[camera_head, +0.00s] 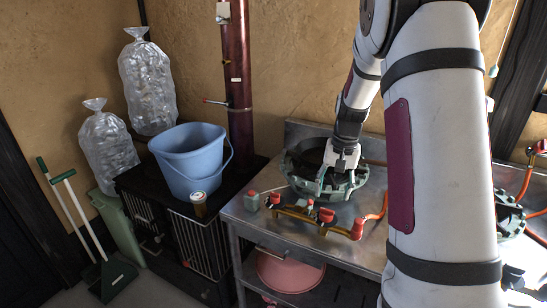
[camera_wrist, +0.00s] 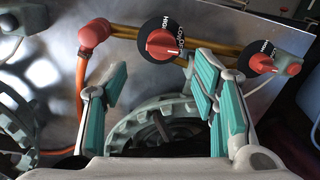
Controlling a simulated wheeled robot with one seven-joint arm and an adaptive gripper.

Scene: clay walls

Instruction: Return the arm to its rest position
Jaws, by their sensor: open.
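My arm reaches down across the right of the head view, and my gripper (camera_head: 340,172) hangs over the round green-grey gas burner (camera_head: 303,183) on the steel counter. In the wrist view my gripper (camera_wrist: 162,95) is open, with its two teal-padded fingers apart and nothing between them. The burner ring (camera_wrist: 145,125) lies below and behind the fingers. The black and red control knob (camera_wrist: 163,45) on the brass gas pipe is beyond the fingertips. Whether a finger touches the burner I cannot tell.
A steel counter (camera_head: 240,217) carries the burner, red-handled valves and an orange hose. A second burner (camera_head: 508,218) is at right. Clay wall stands behind.

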